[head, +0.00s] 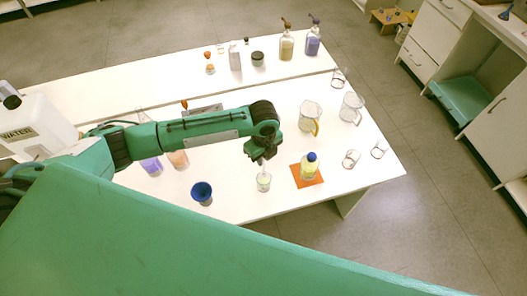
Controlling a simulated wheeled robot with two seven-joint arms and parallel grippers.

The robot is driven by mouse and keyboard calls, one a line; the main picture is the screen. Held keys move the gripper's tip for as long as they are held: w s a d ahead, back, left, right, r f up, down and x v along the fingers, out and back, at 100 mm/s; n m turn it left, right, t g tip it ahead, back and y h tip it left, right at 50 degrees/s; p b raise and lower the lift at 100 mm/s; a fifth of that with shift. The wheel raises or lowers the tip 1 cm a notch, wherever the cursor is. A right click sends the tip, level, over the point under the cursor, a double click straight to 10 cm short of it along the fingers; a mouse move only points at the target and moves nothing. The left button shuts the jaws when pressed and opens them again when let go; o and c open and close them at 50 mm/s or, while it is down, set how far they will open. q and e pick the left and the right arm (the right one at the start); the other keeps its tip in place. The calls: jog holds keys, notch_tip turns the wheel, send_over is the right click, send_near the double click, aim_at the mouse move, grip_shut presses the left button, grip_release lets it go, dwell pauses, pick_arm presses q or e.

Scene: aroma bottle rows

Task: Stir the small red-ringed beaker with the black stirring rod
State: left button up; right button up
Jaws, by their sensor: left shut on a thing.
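A small glass beaker (264,183) with pale greenish contents stands on the white table near its front edge. Its ring colour is too small to tell. My left gripper (262,160) is directly above it, pointing down and shut on a thin thing, which I take to be the stirring rod. The rod is mostly hidden by the gripper, and I cannot tell how deep its tip reaches. Another small glass beaker (351,159) with a reddish ring stands to the right, empty-looking. My right gripper is not in view.
A blue-capped bottle (309,168) stands on an orange mat (316,182) just right of the beaker. A blue cup (202,192) is to the left. Glass jugs (310,116) (352,108) stand behind. The table's front edge is close.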

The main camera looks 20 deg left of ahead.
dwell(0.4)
pick_arm(q)
jog(key=shift+r+p, duration=0.1)
jog(key=shift+p, duration=0.25)
jog(key=shift+f, duration=0.25)
notch_tip(320, 180, down, 11)
jog(key=b, duration=0.5)
dwell(0.3)
dwell(0.5)
